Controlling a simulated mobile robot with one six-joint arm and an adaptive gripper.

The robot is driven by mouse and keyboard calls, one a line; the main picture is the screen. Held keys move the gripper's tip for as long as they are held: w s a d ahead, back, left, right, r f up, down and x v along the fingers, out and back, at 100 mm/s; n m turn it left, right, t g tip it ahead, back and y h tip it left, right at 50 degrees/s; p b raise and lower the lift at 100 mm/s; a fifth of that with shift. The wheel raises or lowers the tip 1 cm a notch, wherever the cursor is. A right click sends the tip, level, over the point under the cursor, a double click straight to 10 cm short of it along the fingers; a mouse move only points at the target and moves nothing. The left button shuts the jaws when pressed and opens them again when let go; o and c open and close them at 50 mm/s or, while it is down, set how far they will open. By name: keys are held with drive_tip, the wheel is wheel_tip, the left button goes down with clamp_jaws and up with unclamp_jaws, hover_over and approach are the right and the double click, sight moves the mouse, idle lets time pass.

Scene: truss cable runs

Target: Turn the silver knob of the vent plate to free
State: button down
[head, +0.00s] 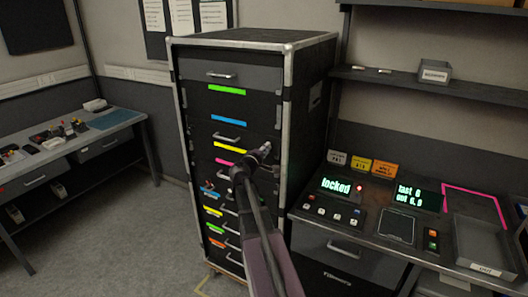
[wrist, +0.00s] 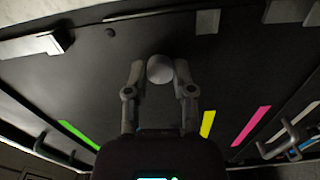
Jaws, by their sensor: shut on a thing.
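The silver knob (wrist: 160,68) shows in the wrist view as a round grey disc on a dark plate (wrist: 215,62). This looks like the vent plate; I see no clear vent slots or free mark. My gripper (wrist: 160,78) has one finger on each side of the knob and is shut on it. In the head view my gripper (head: 264,148) is in front of the right part of the tall drawer cabinet (head: 305,90). The knob cannot be made out there.
The cabinet has several drawers with coloured strips and bar handles. On the right bench stand a display reading "locked" (head: 336,186) with a red light, a second display (head: 416,197) and a grey tray (head: 486,268). A left bench (head: 80,145) holds small items. Floor between is clear.

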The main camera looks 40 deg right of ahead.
drive_tip(key=shift+n, duration=1.9)
drive_tip(key=shift+c, duration=2.3)
unclamp_jaws()
drive_tip(key=shift+d+f, duration=0.15)
